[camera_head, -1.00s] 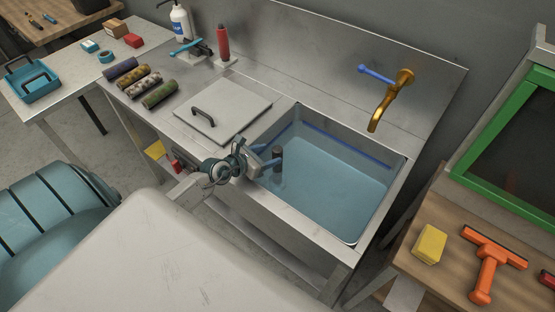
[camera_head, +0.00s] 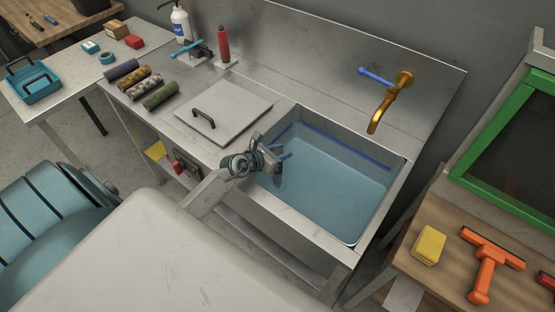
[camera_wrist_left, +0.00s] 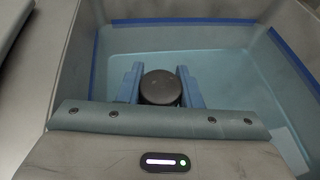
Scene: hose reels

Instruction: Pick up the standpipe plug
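The standpipe plug (camera_wrist_left: 160,87) is a dark, round-topped piece in the water of the sink basin (camera_head: 335,172). In the left wrist view it sits between the two blue fingers of my left gripper (camera_wrist_left: 161,84). The fingers flank it closely on both sides; whether they press on it I cannot tell. In the head view my left gripper (camera_head: 284,151) reaches over the basin's left end and hides most of the plug. My right gripper is in neither view.
A brass tap (camera_head: 382,108) with a blue lever is on the back wall above the basin. A grey lid (camera_head: 235,110) with a black handle lies left of the basin. The basin's right side is open water. A yellow sponge (camera_head: 429,245) and orange squeegee (camera_head: 487,264) lie on the right table.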

